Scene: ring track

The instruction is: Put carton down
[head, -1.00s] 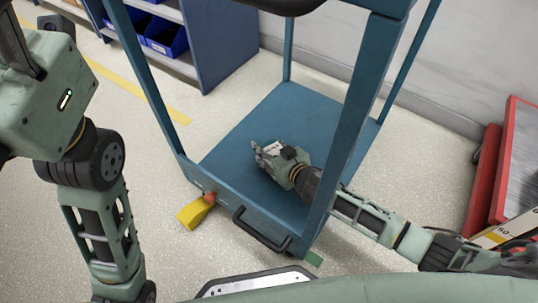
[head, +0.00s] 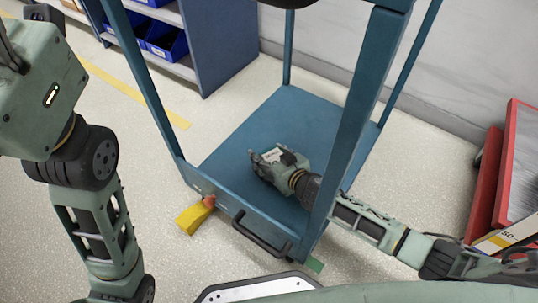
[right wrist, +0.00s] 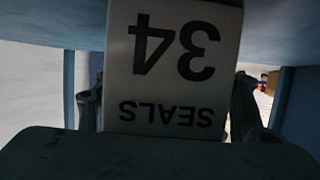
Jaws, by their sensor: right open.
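The carton (right wrist: 172,60) is a white box. In the right wrist view it fills the middle, with "SEALS 34" printed upside down to me. In the head view only a small pale part of it (head: 273,155) shows at my right gripper. My right gripper (head: 262,161) is open, low over the lower deck (head: 296,112) of a blue trolley. Its fingers stand on both sides of the carton in the right wrist view. Whether they touch it, and the carton's underside, I cannot tell. My left arm is at the left, its gripper out of view.
The trolley's blue posts (head: 354,110) and front handle (head: 262,236) stand close around my right arm. A yellow wedge (head: 194,218) lies by its front edge. A shelf with blue bins (head: 166,40) is behind left; a red-framed panel (head: 507,165) is at right. Deck behind the carton is clear.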

